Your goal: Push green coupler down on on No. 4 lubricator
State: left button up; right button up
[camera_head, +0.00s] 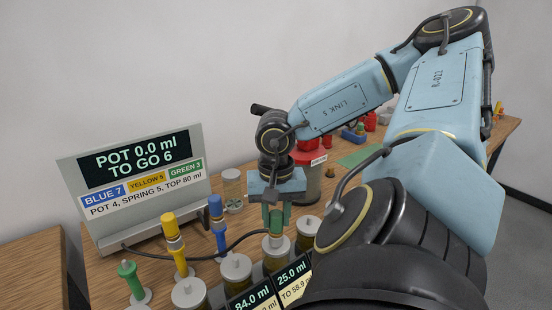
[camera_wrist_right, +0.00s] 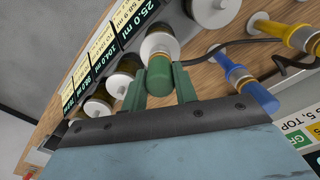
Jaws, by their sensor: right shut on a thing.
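My right gripper (camera_head: 276,212) points down with its green fingers shut on the green coupler (camera_head: 276,224). The coupler stands roughly upright over the pale cap of a lubricator (camera_head: 275,248) in the row. In the right wrist view the coupler (camera_wrist_right: 158,76) sits between the two fingers, its end against or just at the lubricator's round cap (camera_wrist_right: 160,44). I cannot tell whether it is fully seated. No readable number shows which lubricator is No. 4. My left gripper is not in view.
Green (camera_head: 131,279), yellow (camera_head: 174,244) and blue (camera_head: 217,224) upright fittings stand left of the row. Neighbouring lubricators (camera_head: 236,268) are close by. A sign panel (camera_head: 134,180) reads POT 0.0 ml, TO GO 6. A red-lidded container (camera_head: 308,157) stands behind the gripper.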

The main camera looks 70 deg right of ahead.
jog(key=o, duration=1.1)
jog(key=shift+f, duration=0.1)
jog(key=shift+c, duration=0.2)
notch_tip(320, 180, up, 5)
jog(key=p, duration=0.4)
notch_tip(320, 180, up, 8)
jog(key=p, duration=0.7)
